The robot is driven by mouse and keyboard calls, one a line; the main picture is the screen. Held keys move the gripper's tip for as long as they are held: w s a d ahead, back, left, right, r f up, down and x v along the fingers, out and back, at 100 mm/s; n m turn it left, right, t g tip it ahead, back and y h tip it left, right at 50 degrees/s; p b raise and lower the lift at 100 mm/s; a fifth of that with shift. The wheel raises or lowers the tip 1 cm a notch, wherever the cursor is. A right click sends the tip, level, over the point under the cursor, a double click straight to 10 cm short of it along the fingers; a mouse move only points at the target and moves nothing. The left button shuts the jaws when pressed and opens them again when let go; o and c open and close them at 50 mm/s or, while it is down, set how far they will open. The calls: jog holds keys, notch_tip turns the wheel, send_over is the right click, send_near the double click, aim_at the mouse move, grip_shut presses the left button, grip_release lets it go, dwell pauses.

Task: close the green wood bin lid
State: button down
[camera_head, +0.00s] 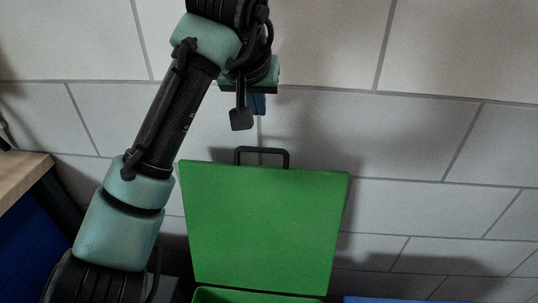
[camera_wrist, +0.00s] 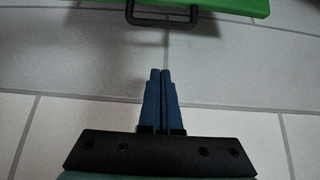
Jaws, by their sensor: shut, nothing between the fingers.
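The green bin lid (camera_head: 262,228) stands open and upright in the head view, with a black handle (camera_head: 262,151) on its top edge. Below it, the green rim of the bin (camera_head: 255,297) shows at the bottom edge of the frame; the rest of the bin is cut off. In the wrist view, part of the green lid (camera_wrist: 215,6) and the handle (camera_wrist: 130,14) show at the top. My gripper (camera_wrist: 160,74) has its blue fingers together and empty. In the head view my gripper (camera_head: 257,104) is above the lid's handle and apart from it, partly hidden by my wrist.
A wooden worktop (camera_head: 20,176) with a dark blue side stands at the left. A blue edge (camera_head: 400,299) shows at the bottom right beside the green bin. Pale tiles (camera_head: 420,130) fill the background, and the space right of my gripper is clear.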

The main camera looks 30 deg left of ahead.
jog(key=shift+g, duration=0.3)
jog(key=x, duration=1)
jog(key=shift+s+a+f, duration=0.25)
jog(key=shift+s+a, duration=0.05)
jog(key=shift+s+d+r, duration=0.1)
jog(key=shift+s+d, duration=0.35)
jog(key=shift+s, duration=0.4)
jog(key=shift+s+d, duration=0.45)
jog(key=shift+s, duration=0.45)
jog(key=shift+s, duration=0.15)
